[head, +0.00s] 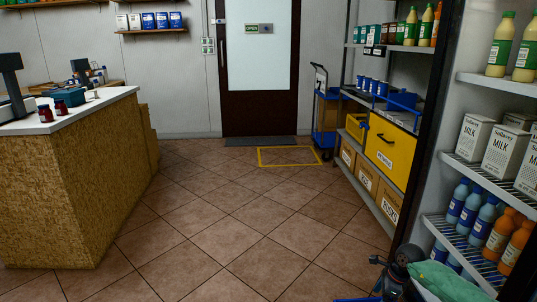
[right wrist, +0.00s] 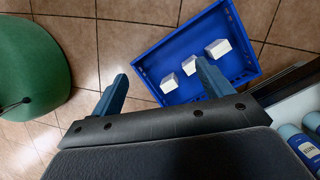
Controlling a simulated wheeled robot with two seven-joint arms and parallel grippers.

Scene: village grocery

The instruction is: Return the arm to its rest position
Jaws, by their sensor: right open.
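My right gripper (right wrist: 159,70) is open in the right wrist view, with its two blue-grey fingers spread and nothing between them. Part of my right arm shows at the bottom right of the head view, close to the shelf front. My left gripper is in neither view. Beyond the right fingers in the right wrist view lies a blue crate (right wrist: 150,66) holding 3 small white boxes. The right finger overlaps the crate in the picture, and I cannot tell the height between them.
A fridge shelf (head: 470,160) with milk cartons and bottles stands close on the right. A wood-sided counter (head: 70,190) stands left. The tiled floor (head: 220,230) between is clear. A blue trolley (head: 323,140) stands near the door.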

